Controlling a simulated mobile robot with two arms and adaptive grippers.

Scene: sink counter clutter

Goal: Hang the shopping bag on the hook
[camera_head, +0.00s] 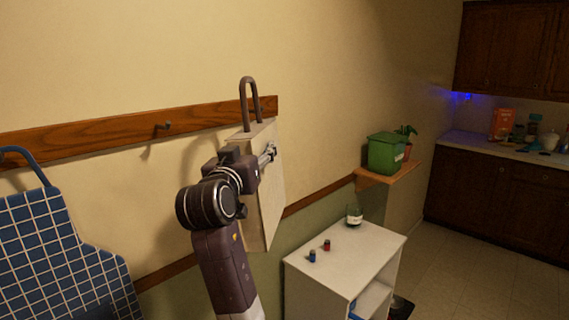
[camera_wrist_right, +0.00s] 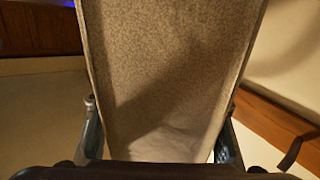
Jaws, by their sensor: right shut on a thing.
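The beige shopping bag (camera_head: 262,205) with a dark upright handle loop (camera_head: 251,103) is held upright in front of the wall. My right gripper (camera_head: 267,155) is shut on the bag's upper part. In the right wrist view, the patterned bag (camera_wrist_right: 165,70) fills the middle, between the two fingers of my gripper (camera_wrist_right: 160,138). The wooden rail (camera_head: 85,138) on the wall carries a visible hook (camera_head: 163,128), left of the bag. The handle loop overlaps the rail's right end in the picture; I cannot tell whether it touches a hook there. My left gripper is out of view.
A blue checked cloth item (camera_head: 55,245) hangs at far left. A white shelf unit (camera_head: 340,262) with small bottles and a glass (camera_head: 354,215) stands right of the bag. A green box (camera_head: 387,153) sits on a wall shelf (camera_head: 400,172). Dark cabinets stand at far right.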

